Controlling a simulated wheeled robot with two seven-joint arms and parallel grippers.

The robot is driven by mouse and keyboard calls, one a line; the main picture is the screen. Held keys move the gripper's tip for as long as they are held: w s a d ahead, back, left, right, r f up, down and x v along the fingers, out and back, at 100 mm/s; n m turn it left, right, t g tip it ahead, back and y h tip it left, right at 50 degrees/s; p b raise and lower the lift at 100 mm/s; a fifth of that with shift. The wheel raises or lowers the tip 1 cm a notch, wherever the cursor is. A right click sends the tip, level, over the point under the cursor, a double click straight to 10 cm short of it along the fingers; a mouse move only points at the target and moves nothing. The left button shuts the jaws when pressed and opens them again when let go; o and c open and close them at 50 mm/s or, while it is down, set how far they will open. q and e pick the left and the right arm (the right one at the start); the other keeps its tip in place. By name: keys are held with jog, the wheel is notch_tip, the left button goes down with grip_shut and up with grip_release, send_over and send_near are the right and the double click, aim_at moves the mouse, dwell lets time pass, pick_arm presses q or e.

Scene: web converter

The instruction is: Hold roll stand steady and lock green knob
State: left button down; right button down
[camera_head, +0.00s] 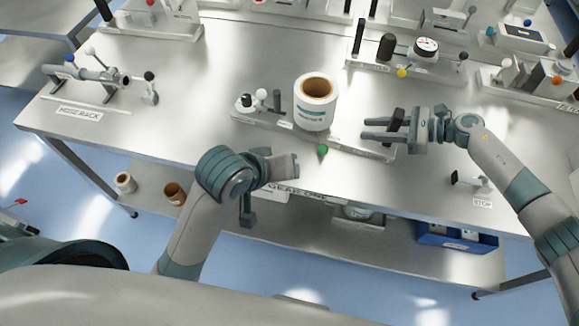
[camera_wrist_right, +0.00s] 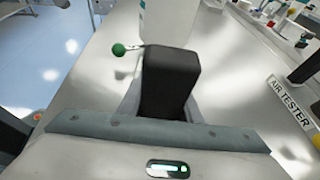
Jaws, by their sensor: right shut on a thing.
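The roll stand (camera_head: 270,129) is a long grey base across the middle of the table. A white roll (camera_head: 313,113) with a brown core stands upright on it; part of the roll shows in the wrist view (camera_wrist_right: 165,22). The green knob (camera_head: 322,150) is at the stand's front edge, below the roll, and shows in the wrist view (camera_wrist_right: 118,49). My right gripper (camera_head: 367,129) is shut on the black upright handle (camera_wrist_right: 170,75) at the stand's right end. My left gripper (camera_head: 290,165) is left of the green knob, apart from it; its fingers are unclear.
Testers (camera_head: 425,48) stand along the back right. A small black-handled fixture (camera_head: 470,181) sits at the front right. Rolls (camera_head: 175,193) and a blue bin (camera_head: 455,240) are on the lower shelf.

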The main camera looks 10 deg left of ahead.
jog(key=shift+s+d+f, duration=0.1)
jog(key=shift+s+f, duration=0.05)
jog(key=shift+f, duration=0.15)
dwell(0.7)
jog(key=c, duration=1.2)
grip_release()
jog(key=shift+r, duration=0.2)
jog(key=shift+r, duration=0.1)
jog(key=shift+d, duration=0.15)
jog(key=w+v, duration=0.1)
jog(key=v, duration=1)
jog(key=shift+s+d+r, duration=0.15)
jog(key=shift+s+d, duration=0.2)
jog(key=shift+s, duration=0.05)
